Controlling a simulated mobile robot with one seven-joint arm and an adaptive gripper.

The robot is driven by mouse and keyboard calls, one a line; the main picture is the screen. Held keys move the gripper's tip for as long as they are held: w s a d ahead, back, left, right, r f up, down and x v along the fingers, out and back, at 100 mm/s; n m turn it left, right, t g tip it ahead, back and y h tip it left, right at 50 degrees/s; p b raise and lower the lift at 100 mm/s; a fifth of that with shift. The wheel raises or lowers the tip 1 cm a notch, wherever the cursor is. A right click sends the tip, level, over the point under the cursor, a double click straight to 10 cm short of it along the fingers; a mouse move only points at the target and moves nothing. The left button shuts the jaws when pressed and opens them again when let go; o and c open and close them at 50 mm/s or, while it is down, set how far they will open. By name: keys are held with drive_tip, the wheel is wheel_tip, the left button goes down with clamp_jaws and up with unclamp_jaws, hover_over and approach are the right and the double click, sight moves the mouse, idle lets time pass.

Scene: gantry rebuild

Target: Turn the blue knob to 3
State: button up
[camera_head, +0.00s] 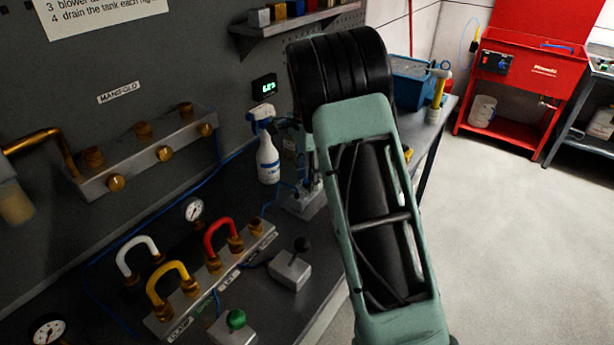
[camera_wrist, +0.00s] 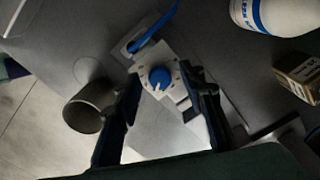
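The blue knob (camera_wrist: 160,77) shows in the wrist view on a pale plate with small dark marks around it. A white pointer line on the knob points toward the bottom of the picture; the numbers are too small to read. My gripper (camera_wrist: 160,84) is open, with one dark finger to the left of the knob and one to the right. The knob shows between the fingertips with gaps on both sides, and I cannot tell how far above it they are. In the head view my arm hides the knob and most of the gripper.
A white spray bottle (camera_head: 268,160) stands left of my arm in the head view. A metal cup (camera_wrist: 88,106) and a small box (camera_wrist: 298,78) lie either side in the wrist view. A blue tube (camera_wrist: 152,28) runs near the knob. A black-knobbed block (camera_head: 291,268) sits in front on the bench.

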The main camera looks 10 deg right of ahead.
clamp_jaws()
idle(0.3)
drive_tip(key=n, duration=0.5)
drive_tip(key=shift+n+p, duration=0.3)
drive_tip(key=n, duration=0.5)
drive_tip(key=shift+n, duration=0.7)
unclamp_jaws()
